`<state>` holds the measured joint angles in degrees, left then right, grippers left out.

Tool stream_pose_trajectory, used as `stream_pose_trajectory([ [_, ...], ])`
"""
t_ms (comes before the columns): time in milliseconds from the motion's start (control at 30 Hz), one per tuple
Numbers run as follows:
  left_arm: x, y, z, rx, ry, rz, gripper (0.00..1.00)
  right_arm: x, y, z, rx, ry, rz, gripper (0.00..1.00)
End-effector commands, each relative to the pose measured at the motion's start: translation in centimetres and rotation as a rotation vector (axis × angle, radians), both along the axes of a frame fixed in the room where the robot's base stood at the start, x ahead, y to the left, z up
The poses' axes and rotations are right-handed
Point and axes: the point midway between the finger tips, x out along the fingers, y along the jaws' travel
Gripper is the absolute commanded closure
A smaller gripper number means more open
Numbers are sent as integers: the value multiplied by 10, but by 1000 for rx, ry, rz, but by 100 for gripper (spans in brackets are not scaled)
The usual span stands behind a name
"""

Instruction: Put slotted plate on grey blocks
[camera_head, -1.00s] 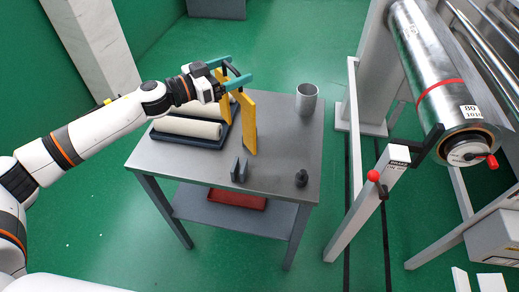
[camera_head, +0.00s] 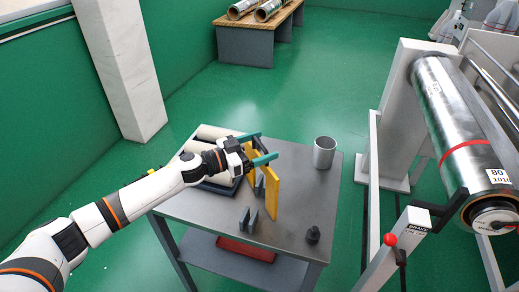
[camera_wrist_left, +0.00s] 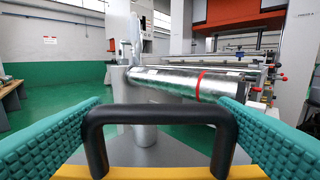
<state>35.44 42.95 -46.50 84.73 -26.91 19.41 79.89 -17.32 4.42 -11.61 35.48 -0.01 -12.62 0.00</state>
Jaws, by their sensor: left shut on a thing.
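The slotted plate (camera_head: 273,191) is yellow, with two upright parts and a gap between them, over the grey table. My left gripper (camera_head: 256,148) has teal fingers and is shut on the plate's black handle; the handle (camera_wrist_left: 155,113) stands between the fingers in the left wrist view, with the plate's yellow top edge below. One grey block (camera_head: 249,219) stands on the table in front and to the left of the plate's near part. Another grey block (camera_head: 259,186) shows in the plate's gap. I cannot tell whether the plate touches the table or blocks. My right gripper is not in view.
A grey cup (camera_head: 325,152) stands at the table's back right, and a small dark knob-shaped piece (camera_head: 313,234) at the front right. A dark tray with cream rolls (camera_head: 210,166) lies behind the gripper. The table's (camera_head: 292,172) right side is mostly clear.

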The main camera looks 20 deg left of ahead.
Motion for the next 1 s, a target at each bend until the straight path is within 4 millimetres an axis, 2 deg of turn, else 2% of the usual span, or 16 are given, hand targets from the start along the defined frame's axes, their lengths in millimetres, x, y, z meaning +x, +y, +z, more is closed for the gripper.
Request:
stream_pose_trajectory([
  [400,1,0,-7,-2,-5,0,89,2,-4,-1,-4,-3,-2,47],
  [433,0,0,-9,0,-1,1,14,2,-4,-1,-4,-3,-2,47],
  [500,0,0,-9,1,-1,1,2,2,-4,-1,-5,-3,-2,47],
  [800,0,1,-6,0,-1,1,0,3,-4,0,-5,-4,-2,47],
  [1000,-21,22,-11,4,2,1,0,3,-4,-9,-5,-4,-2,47],
])
